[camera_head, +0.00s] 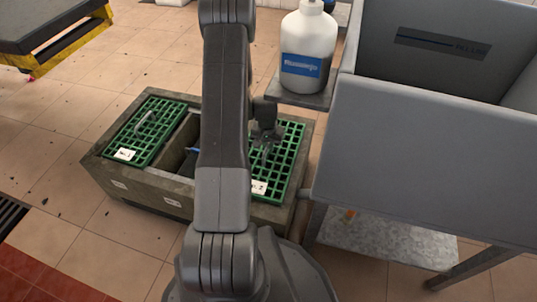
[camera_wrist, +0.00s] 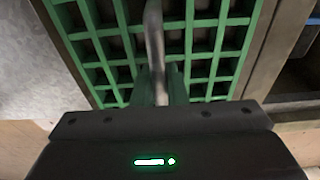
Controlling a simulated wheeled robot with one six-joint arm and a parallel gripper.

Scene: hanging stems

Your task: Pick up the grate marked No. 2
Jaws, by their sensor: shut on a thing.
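The green grate marked No. 2 (camera_head: 290,155) lies over the right end of a grey-brown box (camera_head: 150,187). Its white label (camera_head: 259,187) is partly covered by my arm, but the 2 shows. My gripper (camera_head: 267,140) is above this grate. In the wrist view, my gripper (camera_wrist: 158,85) is shut on the grate's grey bar handle (camera_wrist: 154,35), with the green grid (camera_wrist: 205,40) right behind it. The grate looks seated in the box; I cannot tell any small gap under it.
Another green grate (camera_head: 150,130) with a white label covers the box's left end. The middle compartment (camera_head: 178,145) is open, with something blue inside. A grey sink (camera_head: 420,150) stands close on the right, with a white bottle (camera_head: 307,45) on its side shelf (camera_head: 305,100).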

